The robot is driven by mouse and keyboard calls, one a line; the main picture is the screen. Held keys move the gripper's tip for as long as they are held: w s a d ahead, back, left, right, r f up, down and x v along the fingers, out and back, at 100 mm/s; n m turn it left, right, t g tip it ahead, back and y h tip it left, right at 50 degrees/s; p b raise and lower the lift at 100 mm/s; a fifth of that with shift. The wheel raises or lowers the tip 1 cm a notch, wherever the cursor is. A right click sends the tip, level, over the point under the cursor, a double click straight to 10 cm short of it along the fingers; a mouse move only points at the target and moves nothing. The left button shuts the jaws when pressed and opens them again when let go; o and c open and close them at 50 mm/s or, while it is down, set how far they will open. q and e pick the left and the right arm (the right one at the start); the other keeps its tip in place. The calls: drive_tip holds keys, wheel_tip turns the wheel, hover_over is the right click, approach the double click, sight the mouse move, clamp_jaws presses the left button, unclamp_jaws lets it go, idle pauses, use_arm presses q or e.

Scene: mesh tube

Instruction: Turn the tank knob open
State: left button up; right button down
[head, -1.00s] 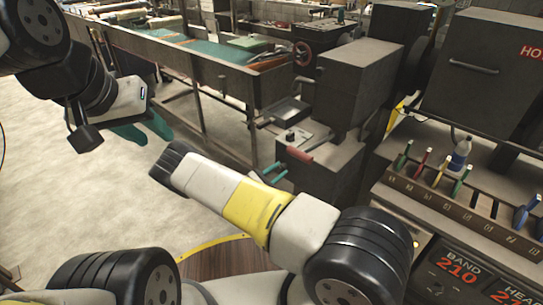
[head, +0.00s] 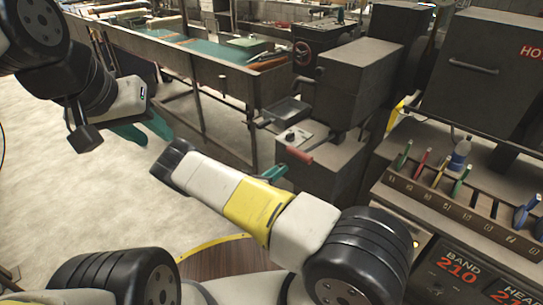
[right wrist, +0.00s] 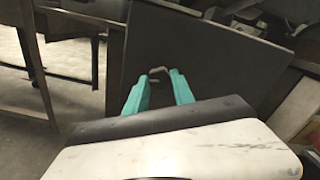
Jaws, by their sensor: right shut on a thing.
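A dark grey box-shaped tank (head: 325,175) stands on the floor in the middle of the head view. In the right wrist view, a small bent grey metal knob or handle (right wrist: 157,72) sits in front of the tank's dark panel (right wrist: 200,50). My right gripper (right wrist: 158,80) has its teal fingertips on either side of this piece and is shut on it. In the head view my right gripper (head: 273,172) is at the tank's near side, and the knob is hidden there. My left gripper (head: 143,130) hangs empty over the floor with its teal fingers apart.
A red handle (head: 299,155) and a small tray (head: 285,110) are by the tank's top. A long workbench (head: 215,65) stands behind. The floor at left (head: 60,190) is clear.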

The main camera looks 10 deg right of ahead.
drive_tip(key=n, duration=2.6)
drive_tip(key=shift+n, duration=0.7)
drive_tip(key=c, duration=1.1)
unclamp_jaws()
drive_tip(key=shift+o, duration=0.2)
drive_tip(key=shift+s+a, duration=0.1)
drive_tip(key=v, duration=0.7)
drive_tip(key=shift+s+a, duration=0.2)
drive_tip(key=shift+a, duration=0.05)
